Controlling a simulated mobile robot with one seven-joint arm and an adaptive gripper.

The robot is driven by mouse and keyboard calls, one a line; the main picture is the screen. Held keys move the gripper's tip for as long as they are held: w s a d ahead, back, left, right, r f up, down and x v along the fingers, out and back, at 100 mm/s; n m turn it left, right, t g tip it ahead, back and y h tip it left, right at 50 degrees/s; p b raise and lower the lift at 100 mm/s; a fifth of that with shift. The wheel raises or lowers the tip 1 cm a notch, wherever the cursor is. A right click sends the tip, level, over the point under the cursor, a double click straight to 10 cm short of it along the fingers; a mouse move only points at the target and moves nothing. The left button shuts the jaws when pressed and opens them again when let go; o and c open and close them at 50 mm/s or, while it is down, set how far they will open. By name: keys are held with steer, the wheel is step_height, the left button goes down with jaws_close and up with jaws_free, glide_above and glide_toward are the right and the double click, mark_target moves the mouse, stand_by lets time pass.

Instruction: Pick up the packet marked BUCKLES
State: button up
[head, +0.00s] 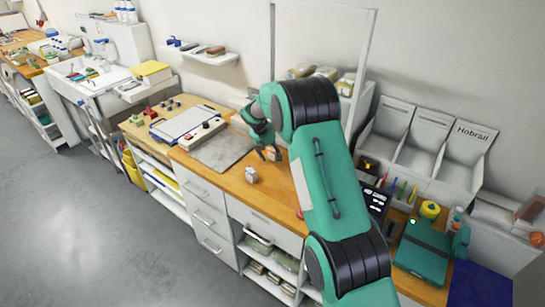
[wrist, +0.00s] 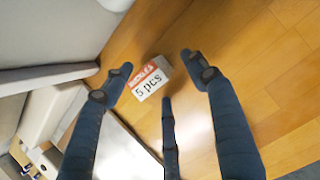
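A small white packet (wrist: 150,80) with a red band and the print "5 pcs" lies on the wooden worktop in the wrist view. The word on the band is small and blurred but looks like BUCKLES. My gripper (wrist: 158,76) is open, its three fingers spread around the packet with gaps showing; whether any finger touches it I cannot tell.
A grey mat (head: 220,150) lies to the left. Grey bins (head: 425,140), one marked Hobrail, stand against the wall at right.

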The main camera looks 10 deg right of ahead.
steer(key=shift+r, duration=0.1)
steer(key=p+v, duration=0.2)
steer(key=v, duration=1.1)
steer(key=shift+s+r+p, duration=0.15)
steer(key=shift+r+p, duration=0.1)
steer(key=shift+p, duration=0.05)
steer(key=shift+m, duration=0.3)
steer(key=m+p, duration=0.4)
steer(key=m, duration=0.7)
steer(key=w+m+p, duration=0.1)
steer(key=m+p, duration=0.4)
steer(key=m, duration=0.7)
steer(key=m+p, duration=0.4)
steer(key=m, duration=0.8)
steer(key=shift+w+d+r+p, duration=0.25)
steer(key=shift+w+d+p, duration=0.05)
steer(key=shift+w+d, duration=0.1)
steer(key=shift+f, duration=0.15)
